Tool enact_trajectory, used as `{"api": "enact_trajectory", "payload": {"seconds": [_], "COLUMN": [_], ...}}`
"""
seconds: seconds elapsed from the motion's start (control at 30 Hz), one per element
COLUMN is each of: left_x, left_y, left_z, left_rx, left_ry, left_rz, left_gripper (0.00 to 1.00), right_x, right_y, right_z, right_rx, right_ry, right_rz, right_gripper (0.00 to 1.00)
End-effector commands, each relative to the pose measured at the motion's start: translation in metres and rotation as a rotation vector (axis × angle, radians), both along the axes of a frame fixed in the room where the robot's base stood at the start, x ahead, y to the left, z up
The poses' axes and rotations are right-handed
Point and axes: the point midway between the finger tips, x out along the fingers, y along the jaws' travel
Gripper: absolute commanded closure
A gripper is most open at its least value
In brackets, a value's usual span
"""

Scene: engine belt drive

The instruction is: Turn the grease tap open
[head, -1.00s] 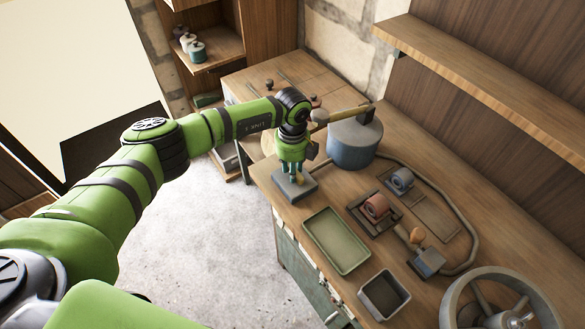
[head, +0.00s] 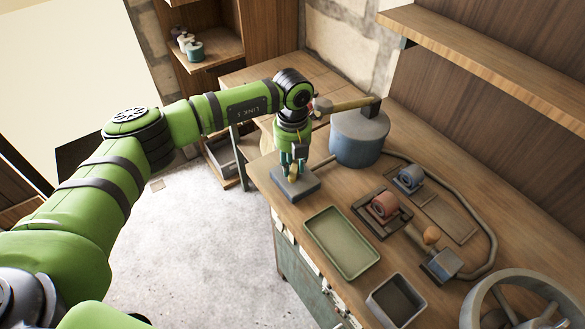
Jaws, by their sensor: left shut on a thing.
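A grey block (head: 308,187) sits at the near left corner of the bench. A small brass-coloured handle (head: 293,173) stands up from it, which I take to be the grease tap. My left gripper (head: 294,167) points straight down over the block and is shut on this handle, its teal fingers on either side. The fingers and wrist hide much of the handle, so its exact angle is hard to tell. My right gripper is not in view.
A blue-grey drum (head: 359,145) with a wooden lever stands right behind the gripper. A green tray (head: 342,243), a grey bin (head: 396,302) and a large wheel (head: 475,312) lie nearer.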

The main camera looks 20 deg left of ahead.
Motion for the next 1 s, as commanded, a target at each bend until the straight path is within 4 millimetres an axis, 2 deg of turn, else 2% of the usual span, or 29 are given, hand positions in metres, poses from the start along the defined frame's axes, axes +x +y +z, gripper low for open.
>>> {"api": "enact_trajectory", "payload": {"seconds": [0.2, 0.8, 0.83, 0.87, 1.0], "left_x": [0.0000, 0.0001, 0.0001, 0.0001, 0.0003], "left_y": [0.0000, 0.0000, 0.0000, 0.0000, 0.0000], "left_z": [-0.0022, -0.0005, -0.0005, -0.0005, -0.0004], "left_rx": [0.001, 0.000, 0.000, 0.000, 0.000], "left_ry": [0.001, 0.002, 0.002, 0.002, 0.001], "left_rz": [-0.084, -0.118, -0.118, -0.118, -0.117], "left_gripper": [1.00, 1.00, 0.58, 0.46, 0.46], "right_x": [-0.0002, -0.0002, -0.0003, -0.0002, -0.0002], "right_y": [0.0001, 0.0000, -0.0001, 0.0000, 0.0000], "right_z": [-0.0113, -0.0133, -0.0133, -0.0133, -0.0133], "right_rx": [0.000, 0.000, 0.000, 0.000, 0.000], "right_ry": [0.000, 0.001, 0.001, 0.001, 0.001], "right_rz": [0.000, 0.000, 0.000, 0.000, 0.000], "right_gripper": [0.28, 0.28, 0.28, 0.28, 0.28]}}
